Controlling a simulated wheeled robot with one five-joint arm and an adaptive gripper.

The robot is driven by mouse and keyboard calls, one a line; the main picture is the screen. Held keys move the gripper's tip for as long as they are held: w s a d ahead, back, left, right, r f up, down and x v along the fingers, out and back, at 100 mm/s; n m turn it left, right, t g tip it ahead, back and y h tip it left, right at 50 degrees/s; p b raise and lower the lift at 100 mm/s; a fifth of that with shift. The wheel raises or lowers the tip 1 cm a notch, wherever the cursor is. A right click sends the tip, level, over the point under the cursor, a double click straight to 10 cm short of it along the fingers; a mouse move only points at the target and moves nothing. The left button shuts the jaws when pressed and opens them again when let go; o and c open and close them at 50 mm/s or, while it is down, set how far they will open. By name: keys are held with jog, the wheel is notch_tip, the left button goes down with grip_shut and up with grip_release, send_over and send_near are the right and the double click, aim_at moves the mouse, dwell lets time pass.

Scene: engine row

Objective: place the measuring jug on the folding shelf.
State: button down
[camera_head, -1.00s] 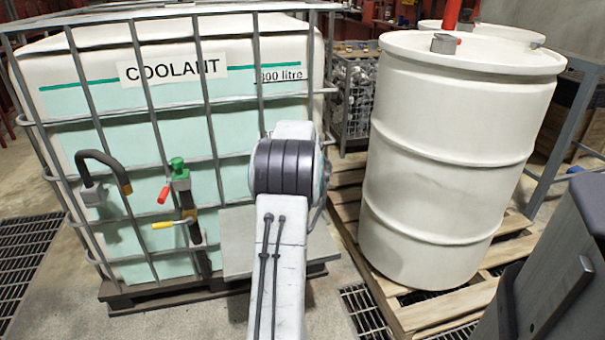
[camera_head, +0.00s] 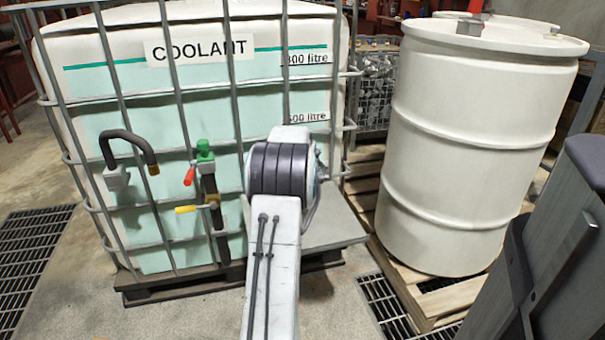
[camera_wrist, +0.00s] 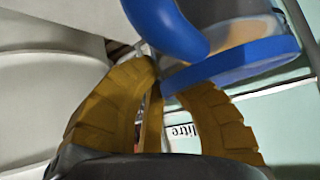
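The measuring jug (camera_wrist: 240,65) shows large at the top of the wrist view, with a blue rim, a blue curved handle and a tan patch inside. My gripper (camera_wrist: 165,78) has yellow ridged fingers drawn close together at the jug's rim and handle. It appears shut on the jug, though the exact contact is partly hidden. In the head view my arm hides the gripper and jug. The folding shelf (camera_head: 335,228) is a flat grey plate against the front of the coolant tank, partly behind my arm.
The caged coolant tank (camera_head: 95,75) fills the left and centre. A green valve with red and yellow handles (camera_head: 205,158) and a black hose (camera_head: 135,140) project from its front. A white drum (camera_head: 475,150) stands on a wooden pallet (camera_head: 420,300) to the right, close to the shelf.

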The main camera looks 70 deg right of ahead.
jog(key=shift+f+b, duration=0.75)
jog(key=shift+f, duration=0.45)
jog(key=c, duration=1.8)
grip_release()
jog(key=shift+f, duration=0.2)
jog(key=o, duration=0.4)
jog(key=shift+a+r, duration=0.1)
jog(key=shift+r, duration=0.05)
jog(key=shift+p+v, duration=4.6)
jog(key=shift+v, duration=1.35)
